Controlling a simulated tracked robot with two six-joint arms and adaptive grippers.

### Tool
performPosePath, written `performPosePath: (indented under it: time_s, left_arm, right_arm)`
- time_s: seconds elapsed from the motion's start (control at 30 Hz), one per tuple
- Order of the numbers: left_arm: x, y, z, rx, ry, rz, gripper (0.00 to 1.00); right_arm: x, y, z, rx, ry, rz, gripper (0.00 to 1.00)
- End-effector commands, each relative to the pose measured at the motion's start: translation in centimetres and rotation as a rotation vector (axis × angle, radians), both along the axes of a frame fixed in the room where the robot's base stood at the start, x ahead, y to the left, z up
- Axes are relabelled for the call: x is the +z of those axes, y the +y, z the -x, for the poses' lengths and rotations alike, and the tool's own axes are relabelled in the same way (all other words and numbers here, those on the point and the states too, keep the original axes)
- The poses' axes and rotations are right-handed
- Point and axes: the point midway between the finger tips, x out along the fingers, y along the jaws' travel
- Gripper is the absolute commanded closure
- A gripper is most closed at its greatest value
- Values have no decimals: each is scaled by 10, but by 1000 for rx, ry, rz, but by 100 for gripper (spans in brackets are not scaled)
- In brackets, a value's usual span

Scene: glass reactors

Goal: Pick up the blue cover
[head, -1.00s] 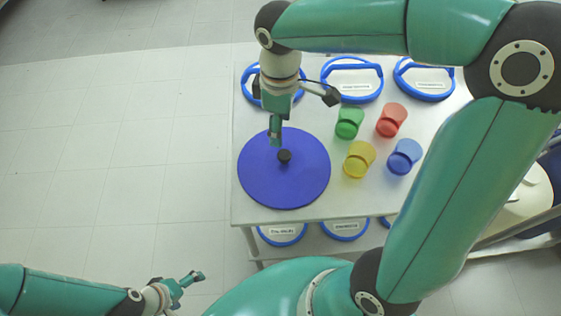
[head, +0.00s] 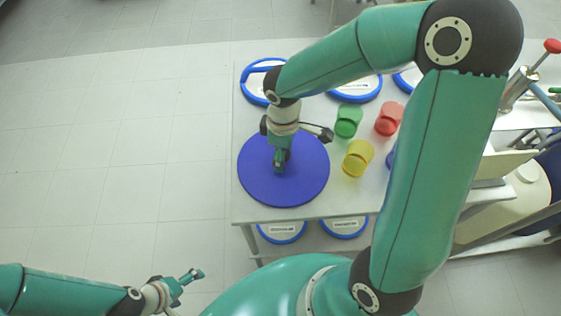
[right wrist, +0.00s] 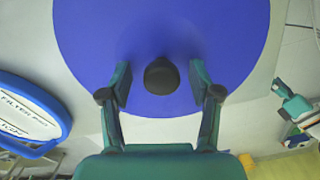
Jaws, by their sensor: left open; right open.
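The blue cover (head: 305,185) is a round flat disc lying on the white table in the head view. In the right wrist view the cover (right wrist: 160,30) has a black knob (right wrist: 161,76) standing up from it. My right gripper (head: 280,168) is over the cover in the head view and hides the knob there. In the right wrist view my right gripper (right wrist: 161,80) is open, with one finger on each side of the knob and gaps visible between. My left gripper (head: 193,281) is open and empty, low at the left, away from the table.
Green (head: 348,120), red (head: 389,118) and yellow (head: 358,158) cups stand right of the cover. A blue cup is mostly hidden by my right arm. Blue-rimmed lids (head: 262,80) lie along the back edge and on a lower shelf. The floor at left is clear.

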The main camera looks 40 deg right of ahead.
Motion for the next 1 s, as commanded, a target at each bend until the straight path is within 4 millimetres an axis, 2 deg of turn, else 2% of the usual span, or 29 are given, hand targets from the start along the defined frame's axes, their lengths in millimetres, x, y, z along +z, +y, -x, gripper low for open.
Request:
performPosePath:
  time_s: [0.13, 0.5, 0.83, 1.0]
  left_arm:
    - [0, 0, 0, 0, 0, 0, 5]
    - [0, 0, 0, 0, 0, 0, 5]
    - [0, 0, 0, 0, 0, 0, 5]
    - [0, 0, 0, 0, 0, 0, 5]
  right_arm:
    - [0, 0, 0, -1, 0, 0, 39]
    - [1, 0, 0, -1, 0, 0, 100]
    - [2, 0, 0, -1, -1, 0, 100]
    - [10, 0, -1, -2, -4, 0, 100]
